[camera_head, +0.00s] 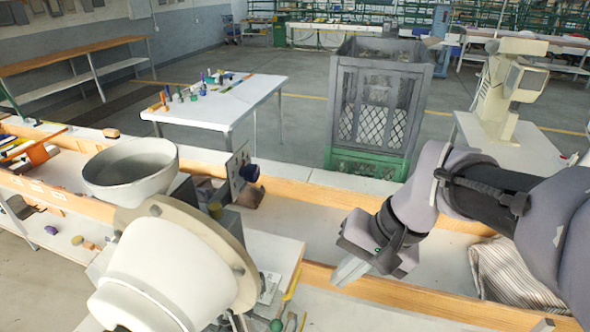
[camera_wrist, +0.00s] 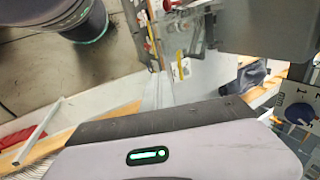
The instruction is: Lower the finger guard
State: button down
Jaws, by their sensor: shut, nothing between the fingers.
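The eyelet press stands at the left front in the head view, with a cream rounded body (camera_head: 165,270) and a pale bowl (camera_head: 130,170) on top. I cannot clearly make out its finger guard in the head view. In the wrist view, a grey machine part (camera_wrist: 265,30) fills the upper right, with a narrow clear-looking piece (camera_wrist: 197,38) at its left edge; I cannot tell if this is the guard. My gripper (camera_head: 349,271) is shut and empty, right of the press and apart from it. Its fingers (camera_wrist: 157,92) also show in the wrist view.
A control box (camera_head: 239,170) stands behind the press. A grey crate on a green base (camera_head: 367,165) stands beyond the bench. A striped cloth (camera_head: 515,277) lies at the right, under my arm. The bench's wooden edge (camera_head: 440,301) runs below my gripper. A white table (camera_head: 220,105) stands farther back.

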jog(key=b, duration=0.3)
send_near(298, 306)
notch_tip(298, 306, down, 4)
jog(key=shift+w+a+f+b, duration=0.2)
jog(key=shift+a+f+b, duration=0.15)
jog(key=shift+a, duration=0.2)
jog(key=shift+w+a+f+b, duration=0.25)
jog(key=shift+a+f, duration=0.1)
jog(key=shift+a, duration=0.25)
jog(key=shift+a+f, duration=0.1)
jog(key=shift+a, duration=0.05)
jog(key=shift+f, duration=0.1)
